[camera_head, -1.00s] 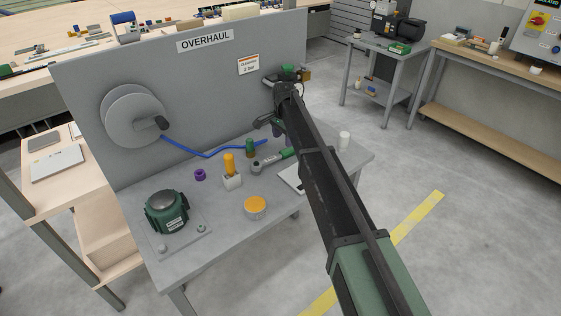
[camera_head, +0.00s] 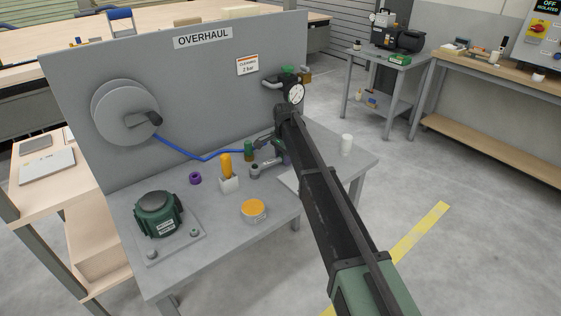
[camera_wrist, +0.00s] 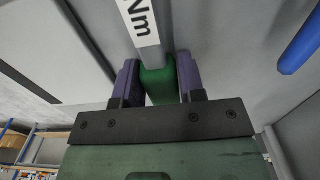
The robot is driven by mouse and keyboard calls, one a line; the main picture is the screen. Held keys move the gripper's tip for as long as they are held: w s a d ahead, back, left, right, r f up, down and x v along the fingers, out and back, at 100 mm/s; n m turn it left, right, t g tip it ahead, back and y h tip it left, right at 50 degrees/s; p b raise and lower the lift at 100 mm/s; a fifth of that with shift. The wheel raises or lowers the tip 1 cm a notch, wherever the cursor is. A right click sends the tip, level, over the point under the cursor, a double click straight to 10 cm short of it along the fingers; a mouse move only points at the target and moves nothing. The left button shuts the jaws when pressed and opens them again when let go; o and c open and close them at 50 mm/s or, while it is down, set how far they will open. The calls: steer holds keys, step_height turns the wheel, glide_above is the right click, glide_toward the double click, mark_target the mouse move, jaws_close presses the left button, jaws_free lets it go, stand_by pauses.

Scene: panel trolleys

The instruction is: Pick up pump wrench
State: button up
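The pump wrench (camera_head: 265,165) lies on the grey bench top, a grey bar with a round head at its left end. In the wrist view its grey shaft bears a white "Nm" label (camera_wrist: 139,20), and its green handle (camera_wrist: 158,82) is between my gripper's two purple fingers. My gripper (camera_wrist: 158,80) has one finger on each side of the handle, very close to it; whether both press on it cannot be told. In the head view my gripper (camera_head: 281,153) is low over the bench at the wrench's right end, and my arm hides part of the handle.
A blue hose (camera_head: 205,158) runs behind the wrench. A gauge (camera_head: 296,94) sits at the back panel.

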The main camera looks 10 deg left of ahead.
jaws_close()
steer(key=shift+r, duration=0.15)
step_height(320, 180, up, 20)
steer(key=p, duration=2)
